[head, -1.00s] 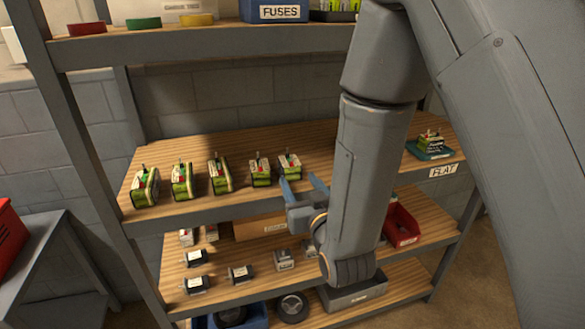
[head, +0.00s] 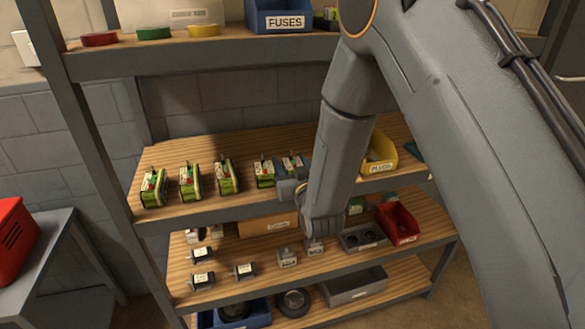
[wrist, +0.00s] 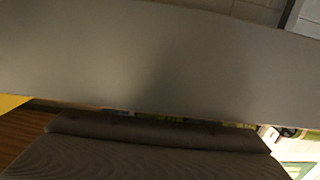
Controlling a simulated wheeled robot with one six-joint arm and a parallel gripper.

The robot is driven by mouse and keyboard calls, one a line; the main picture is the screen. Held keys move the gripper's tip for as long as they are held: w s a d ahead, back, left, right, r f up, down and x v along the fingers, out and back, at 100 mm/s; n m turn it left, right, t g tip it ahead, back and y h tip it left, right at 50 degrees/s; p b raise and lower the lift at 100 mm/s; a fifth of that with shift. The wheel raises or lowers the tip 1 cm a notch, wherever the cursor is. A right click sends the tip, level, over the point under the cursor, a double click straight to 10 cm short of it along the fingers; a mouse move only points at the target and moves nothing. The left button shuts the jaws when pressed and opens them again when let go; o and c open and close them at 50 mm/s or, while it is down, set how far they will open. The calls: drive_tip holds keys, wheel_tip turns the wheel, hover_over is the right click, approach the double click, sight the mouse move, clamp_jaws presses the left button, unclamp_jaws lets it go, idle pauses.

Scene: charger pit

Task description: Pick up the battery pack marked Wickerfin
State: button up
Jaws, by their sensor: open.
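Several green-and-white battery packs stand upright in a row on the middle shelf in the head view. They include the far-left one (head: 153,187), the second (head: 190,181), the third (head: 226,175), the fourth (head: 264,169) and the rightmost (head: 292,161). Their markings are too small to read, so I cannot tell which is Wickerfin. My gripper (head: 290,177) is open at the shelf's front, by the rightmost pack and partly covering it. Whether they touch is unclear. In the wrist view, dark and grey surfaces fill most of the picture, with slivers of green and white at the edges.
A yellow bin (head: 381,154) stands on the same shelf, right of my forearm. The upper shelf holds a blue FUSES bin (head: 281,17) and tape rolls. The lower shelf holds a red bin (head: 398,224) and small boxes. A red case (head: 14,240) is at left.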

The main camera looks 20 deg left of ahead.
drive_tip(key=shift+w+a, duration=0.1)
drive_tip(key=shift+w, duration=0.05)
drive_tip(key=c, duration=1)
drive_tip(key=shift+c, duration=0.9)
drive_tip(key=shift+r, duration=0.1)
